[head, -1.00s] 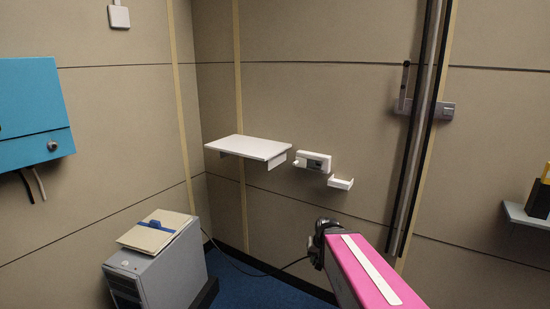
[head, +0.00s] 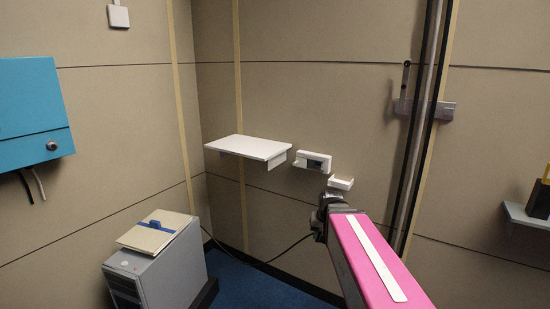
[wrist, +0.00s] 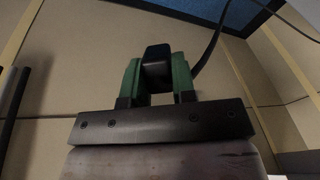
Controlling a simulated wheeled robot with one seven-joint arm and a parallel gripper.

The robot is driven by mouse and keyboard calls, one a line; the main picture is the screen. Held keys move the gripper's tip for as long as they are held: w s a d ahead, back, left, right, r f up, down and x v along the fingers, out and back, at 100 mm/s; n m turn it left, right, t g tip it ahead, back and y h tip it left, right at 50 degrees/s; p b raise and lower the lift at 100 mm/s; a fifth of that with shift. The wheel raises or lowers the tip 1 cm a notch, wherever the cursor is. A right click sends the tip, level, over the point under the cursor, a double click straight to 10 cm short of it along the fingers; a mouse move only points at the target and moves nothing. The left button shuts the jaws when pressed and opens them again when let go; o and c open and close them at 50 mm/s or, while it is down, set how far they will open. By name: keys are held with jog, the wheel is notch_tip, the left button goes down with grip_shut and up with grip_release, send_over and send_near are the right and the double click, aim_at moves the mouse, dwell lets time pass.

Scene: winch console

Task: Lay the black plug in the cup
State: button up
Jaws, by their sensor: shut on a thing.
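The black plug (wrist: 157,65) is between the green fingers of my gripper (wrist: 158,80) in the wrist view, and a black cable (wrist: 209,38) shows beside it. In the head view my gripper (head: 322,210) is at the end of my pink arm, and the plug cannot be made out there. A small white open-topped holder on the wall (head: 340,183), which looks like the cup, is just above and right of my gripper in the picture. I cannot tell the gap in depth. The holder's inside is too small to see.
A white box with a dark window (head: 313,161) is left of the holder, and a white shelf (head: 248,148) is farther left. The cable (head: 270,262) runs low towards a grey cabinet (head: 160,273). Dark vertical rails (head: 418,130) stand to the right.

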notch_tip(320, 180, up, 14)
jog(key=w+d, duration=0.1)
jog(key=w, duration=0.1)
jog(key=shift+d+r, duration=0.25)
jog(key=shift+d, duration=0.15)
jog(key=shift+w, duration=0.1)
